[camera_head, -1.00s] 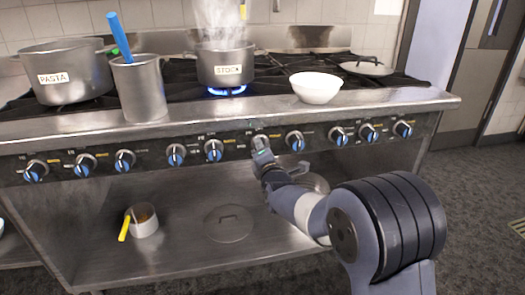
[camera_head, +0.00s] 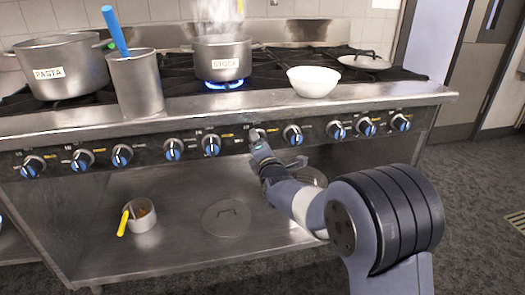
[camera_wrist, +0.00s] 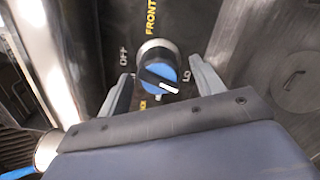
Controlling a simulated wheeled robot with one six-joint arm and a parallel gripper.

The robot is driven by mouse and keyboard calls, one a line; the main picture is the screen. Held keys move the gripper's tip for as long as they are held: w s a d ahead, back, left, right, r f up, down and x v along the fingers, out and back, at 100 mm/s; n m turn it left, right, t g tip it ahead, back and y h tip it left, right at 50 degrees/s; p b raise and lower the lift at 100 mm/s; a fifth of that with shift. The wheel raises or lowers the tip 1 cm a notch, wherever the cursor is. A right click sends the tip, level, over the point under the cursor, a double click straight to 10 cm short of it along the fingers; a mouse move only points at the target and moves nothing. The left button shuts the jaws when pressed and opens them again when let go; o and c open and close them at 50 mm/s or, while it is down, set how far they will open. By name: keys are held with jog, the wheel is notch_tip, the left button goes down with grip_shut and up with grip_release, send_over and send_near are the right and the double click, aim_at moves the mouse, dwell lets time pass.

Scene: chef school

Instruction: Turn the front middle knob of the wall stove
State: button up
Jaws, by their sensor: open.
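The stove (camera_head: 240,112) has a front panel with a row of blue-and-silver knobs. My gripper (camera_head: 259,140) is at the panel, in front of one knob near the middle of the row. In the wrist view this knob (camera_wrist: 158,74) has a blue face with a white pointer bar, with "FRONT", "OFF" and "LO" printed around it. My gripper's two fingers (camera_wrist: 158,84) are open, one on each side of the knob, with gaps showing. In the head view my gripper hides most of this knob.
A steaming pot marked STOCK (camera_head: 222,62) stands over a lit blue flame. A pot marked PASTA (camera_head: 62,70), a tall metal pot (camera_head: 136,85) and a white bowl (camera_head: 314,82) are on top. Neighbouring knobs (camera_head: 211,145) (camera_head: 293,135) flank my gripper closely.

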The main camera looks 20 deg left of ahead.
jog(key=p+v, duration=0.1)
jog(key=v, duration=0.9)
jog(key=shift+s, duration=0.3)
jog(key=b+x, duration=0.1)
jog(key=x, duration=0.9)
jog(key=shift+w+a, duration=0.1)
jog(key=shift+w, duration=0.3)
jog(key=shift+s, duration=0.1)
